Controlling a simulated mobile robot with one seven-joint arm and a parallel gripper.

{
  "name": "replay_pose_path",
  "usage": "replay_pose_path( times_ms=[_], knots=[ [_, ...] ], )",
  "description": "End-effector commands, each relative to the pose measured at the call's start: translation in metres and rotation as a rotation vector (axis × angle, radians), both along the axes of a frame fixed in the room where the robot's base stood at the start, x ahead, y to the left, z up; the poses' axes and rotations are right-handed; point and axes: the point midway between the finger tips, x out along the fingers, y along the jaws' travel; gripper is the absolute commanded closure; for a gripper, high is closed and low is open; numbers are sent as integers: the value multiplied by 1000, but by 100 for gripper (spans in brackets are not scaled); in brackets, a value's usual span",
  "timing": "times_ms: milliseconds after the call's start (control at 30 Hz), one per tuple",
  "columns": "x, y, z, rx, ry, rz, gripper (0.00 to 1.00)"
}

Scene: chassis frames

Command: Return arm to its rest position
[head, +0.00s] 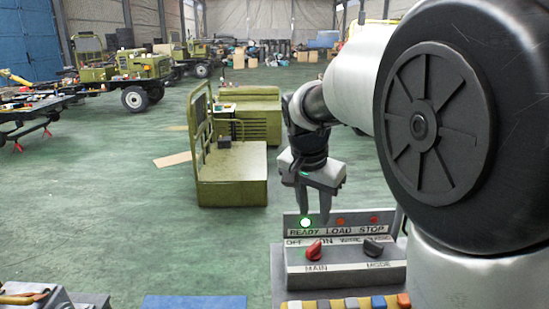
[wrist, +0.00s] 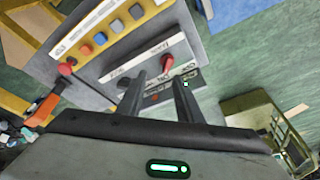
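My gripper (head: 313,215) hangs over the back edge of a grey control panel (head: 345,277) in the head view, fingers pointing down. A red MAIN knob (head: 314,250) and a dark MODE knob (head: 373,248) sit on the panel. My arm comes in from the right, bent.
A row of coloured buttons (head: 350,304) lies at the panel's front. An olive vehicle body (head: 232,172) stands on the green floor beyond, and olive vehicles (head: 130,75) stand farther back left. A blue mat (head: 195,302) lies at lower left. Open floor (head: 110,215) lies left of the panel.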

Motion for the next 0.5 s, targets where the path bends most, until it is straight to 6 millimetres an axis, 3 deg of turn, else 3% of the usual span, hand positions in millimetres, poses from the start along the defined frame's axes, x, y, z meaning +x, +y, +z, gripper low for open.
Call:
replay_pose_path(
  times_ms=[33, 233, 500],
  knots=[
    [-19, -9, 14, 34, -5, 37, 67],
    [-94, -23, 42, 89, -45, 255, 67],
    [-188, -28, 56, 6, -138, 532, 67]
  ],
)
